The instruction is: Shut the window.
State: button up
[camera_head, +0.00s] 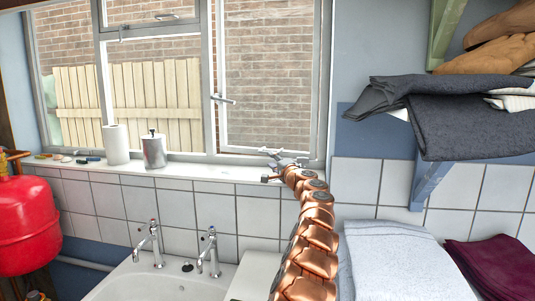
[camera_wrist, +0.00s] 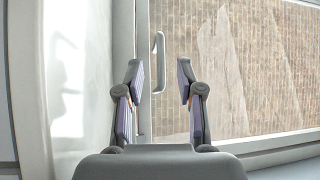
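The grey-framed window (camera_head: 217,60) fills the back wall above the sill. Its right pane has a grey handle (camera_head: 222,99) on its left edge. Whether this pane stands ajar is hard to tell. A small metal stay (camera_head: 270,152) shows at the pane's bottom rail. My gripper (camera_head: 275,169) is at the window's lower right corner, just above the sill. In the wrist view my gripper (camera_wrist: 159,74) is open and empty. A slim grey bar handle (camera_wrist: 159,56), likely the stay, appears between and beyond the fingertips; contact is not visible.
A white canister (camera_head: 116,145) and a metal canister (camera_head: 154,150) stand on the sill (camera_head: 205,172) to the left. Sink taps (camera_head: 210,252) rise below. A shelf of folded dark cloth (camera_head: 470,120) juts out at right. Towels (camera_head: 405,268) lie beneath it.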

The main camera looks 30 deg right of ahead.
jog(key=shift+s+d+r+h, duration=0.1)
jog(key=shift+d+h, duration=0.1)
jog(key=shift+d, duration=0.15)
jog(key=shift+s+d+r+h, duration=0.1)
jog(key=shift+d+h, duration=0.1)
jog(key=shift+d, duration=0.15)
jog(key=shift+w+d, duration=0.15)
jog(key=shift+w, duration=0.1)
jog(key=shift+w+r+p, duration=0.15)
jog(key=shift+w+p, duration=0.4)
jog(key=shift+p, duration=0.05)
jog(key=shift+w+p, duration=0.3)
jog(key=shift+w, duration=0.25)
jog(key=shift+w+r+p, duration=0.2)
jog(key=shift+w+p, duration=0.3)
jog(key=shift+w, duration=0.05)
jog(key=shift+w+p, duration=0.4)
jog(key=shift+w, duration=0.2)
jog(key=shift+w+d+r+p, duration=0.15)
jog(key=shift+w+r+p, duration=0.1)
jog(key=shift+w+p, duration=0.55)
jog(key=shift+w+f+p, duration=0.2)
jog(key=shift+w+p, duration=0.3)
jog(key=shift+p, duration=0.15)
